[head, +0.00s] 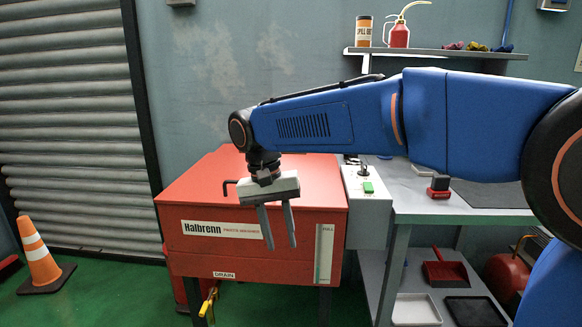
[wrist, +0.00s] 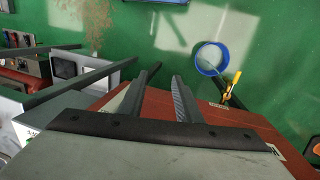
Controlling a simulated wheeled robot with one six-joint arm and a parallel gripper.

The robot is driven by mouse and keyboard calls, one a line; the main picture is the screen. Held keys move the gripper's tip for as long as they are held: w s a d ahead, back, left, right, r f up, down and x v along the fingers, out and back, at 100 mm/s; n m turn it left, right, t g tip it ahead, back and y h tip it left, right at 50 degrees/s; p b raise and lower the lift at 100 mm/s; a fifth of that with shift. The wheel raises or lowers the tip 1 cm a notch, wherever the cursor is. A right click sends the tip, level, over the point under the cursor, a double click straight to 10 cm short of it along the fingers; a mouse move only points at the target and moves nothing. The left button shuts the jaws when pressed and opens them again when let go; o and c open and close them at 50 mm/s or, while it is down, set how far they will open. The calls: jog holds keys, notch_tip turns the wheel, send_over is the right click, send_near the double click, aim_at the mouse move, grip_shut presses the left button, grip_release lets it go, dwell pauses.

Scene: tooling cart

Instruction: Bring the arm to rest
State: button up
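My blue arm reaches across the head view from the right. My gripper (head: 279,246) hangs from its end with the fingers pointing down, in front of the red Halbrenn parts washer (head: 185,262). The two grey fingers are apart with nothing between them. In the wrist view my gripper (wrist: 166,74) also shows spread and empty, with the red washer (wrist: 135,108) and the green floor below. I cannot tell the exact gap between the fingers and the washer's front.
A grey bench (head: 412,207) with a red-based stamp-like item (head: 439,187) stands right of the washer. A yellow drain valve (head: 208,305) sticks out below the washer. A blue-rimmed bucket (wrist: 211,58) stands on the floor. An orange cone (head: 38,255) is at left.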

jog(key=s+d+f+t+y, duration=0.1)
jog(key=s+d, duration=0.2)
jog(key=d, duration=0.7)
jog(key=s+d+t+y, duration=0.1)
jog(key=s+d, duration=0.3)
jog(key=d, duration=0.6)
jog(key=s+d+f+t, duration=0.3)
jog(key=s+d+f, duration=0.6)
jog(key=s+d, duration=0.2)
jog(key=shift+s+d, duration=0.25)
jog(key=shift+s, duration=0.45)
jog(key=shift+r, duration=0.1)
